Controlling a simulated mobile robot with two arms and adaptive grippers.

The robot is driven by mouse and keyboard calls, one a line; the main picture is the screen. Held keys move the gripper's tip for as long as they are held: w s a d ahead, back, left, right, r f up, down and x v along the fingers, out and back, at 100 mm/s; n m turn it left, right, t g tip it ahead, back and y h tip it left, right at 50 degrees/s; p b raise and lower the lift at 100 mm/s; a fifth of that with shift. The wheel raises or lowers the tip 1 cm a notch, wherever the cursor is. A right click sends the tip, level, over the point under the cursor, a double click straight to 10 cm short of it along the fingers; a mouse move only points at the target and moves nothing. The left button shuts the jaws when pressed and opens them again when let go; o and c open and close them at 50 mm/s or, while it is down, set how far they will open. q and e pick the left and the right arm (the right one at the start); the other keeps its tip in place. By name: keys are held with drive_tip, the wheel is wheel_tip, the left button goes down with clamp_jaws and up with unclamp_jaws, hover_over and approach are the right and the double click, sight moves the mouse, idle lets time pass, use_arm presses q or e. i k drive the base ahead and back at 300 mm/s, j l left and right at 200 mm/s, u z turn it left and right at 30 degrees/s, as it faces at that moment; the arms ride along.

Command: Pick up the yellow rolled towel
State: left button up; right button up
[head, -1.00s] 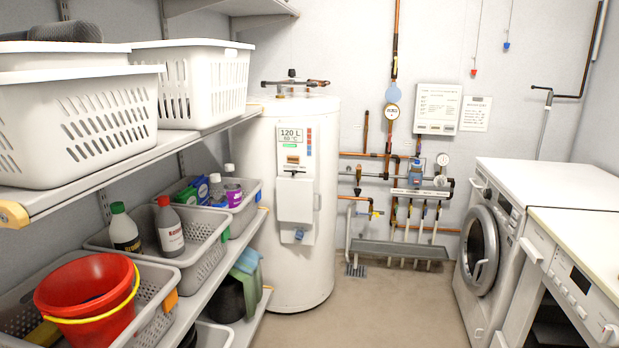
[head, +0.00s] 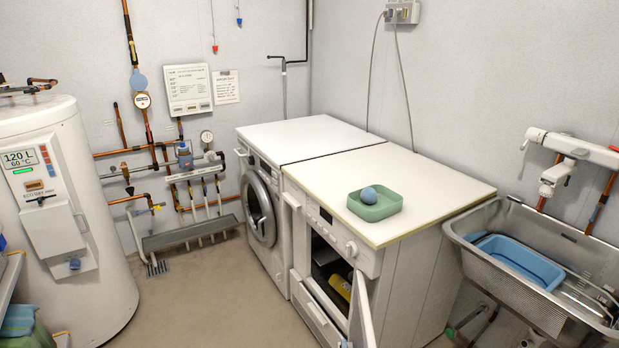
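A small yellow object (head: 340,286) lies low inside the open front-loading appliance (head: 425,255) under the cream worktop. It may be the yellow rolled towel; its shape is partly hidden by the shadow and the opened door (head: 361,315). Neither of my grippers shows in the head view.
A green tray (head: 382,211) with a blue ball (head: 369,195) sits on the worktop (head: 440,190). A metal basin (head: 470,255) holding a blue tub (head: 520,262) stands at the right. A washing machine (head: 262,205) and water heater (head: 95,235) stand farther left. The floor between is clear.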

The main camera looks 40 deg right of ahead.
sight(338, 284)
drive_tip(key=k+l+z, duration=0.25)
drive_tip(key=l, duration=0.2)
drive_tip(key=l+z, duration=0.25)
drive_tip(key=l, duration=0.2)
drive_tip(key=l+z, duration=0.3)
drive_tip(key=l, duration=0.2)
